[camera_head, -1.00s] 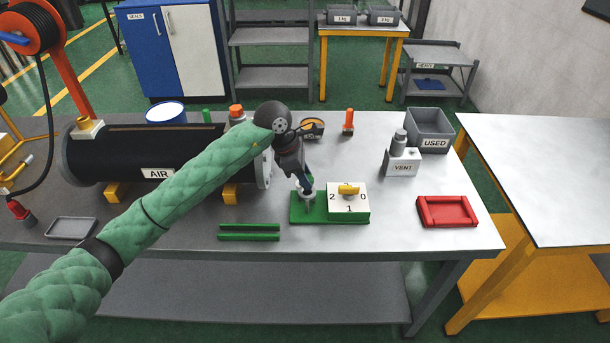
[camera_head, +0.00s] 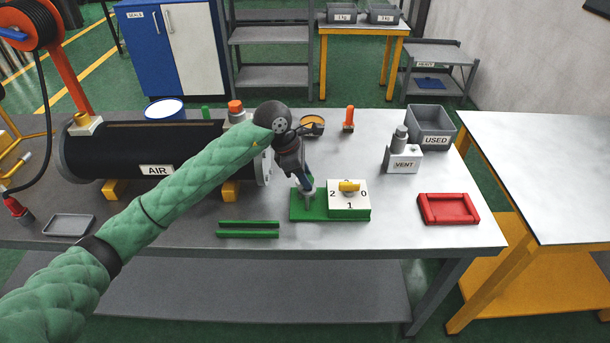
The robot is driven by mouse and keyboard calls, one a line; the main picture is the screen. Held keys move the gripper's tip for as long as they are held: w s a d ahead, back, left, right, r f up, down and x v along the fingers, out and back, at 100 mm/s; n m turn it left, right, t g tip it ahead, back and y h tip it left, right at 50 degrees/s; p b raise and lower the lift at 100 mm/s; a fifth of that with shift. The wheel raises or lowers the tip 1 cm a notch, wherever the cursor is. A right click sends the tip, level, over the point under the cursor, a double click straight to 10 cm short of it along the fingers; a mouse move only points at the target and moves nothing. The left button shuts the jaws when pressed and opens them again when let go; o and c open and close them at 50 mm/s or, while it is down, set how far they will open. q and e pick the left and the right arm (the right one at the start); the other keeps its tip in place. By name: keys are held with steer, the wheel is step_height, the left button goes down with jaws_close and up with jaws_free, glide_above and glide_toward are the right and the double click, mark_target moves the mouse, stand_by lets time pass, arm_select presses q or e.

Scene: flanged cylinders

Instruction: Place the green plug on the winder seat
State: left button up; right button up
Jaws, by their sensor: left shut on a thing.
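My left gripper (camera_head: 306,188) points down over the left part of a green base (camera_head: 318,216). A white block (camera_head: 349,204) with a yellow knob and the marks 2, 1 and 0 stands on the base's right part. A green upright peg (camera_head: 206,113) shows behind the black AIR cylinder, its lower part hidden. I cannot make out which part is the winder seat. My right gripper is not in view.
An orange peg (camera_head: 348,119) and a dark round tin (camera_head: 312,125) stand behind. The VENT block (camera_head: 403,161), grey USED bin (camera_head: 431,128) and red tray (camera_head: 448,209) are at right. Green rails (camera_head: 248,229) lie front left. The black AIR cylinder (camera_head: 150,150) fills the left.

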arm_select(q)
steer(key=shift+f, duration=0.25)
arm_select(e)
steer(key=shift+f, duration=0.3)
arm_select(q)
steer(key=o, duration=1.1)
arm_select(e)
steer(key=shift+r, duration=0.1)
arm_select(q)
steer(key=b+v, duration=0.3)
steer(key=v, duration=0.4)
steer(key=shift+a+r, duration=0.15)
steer(key=shift+r, duration=0.25)
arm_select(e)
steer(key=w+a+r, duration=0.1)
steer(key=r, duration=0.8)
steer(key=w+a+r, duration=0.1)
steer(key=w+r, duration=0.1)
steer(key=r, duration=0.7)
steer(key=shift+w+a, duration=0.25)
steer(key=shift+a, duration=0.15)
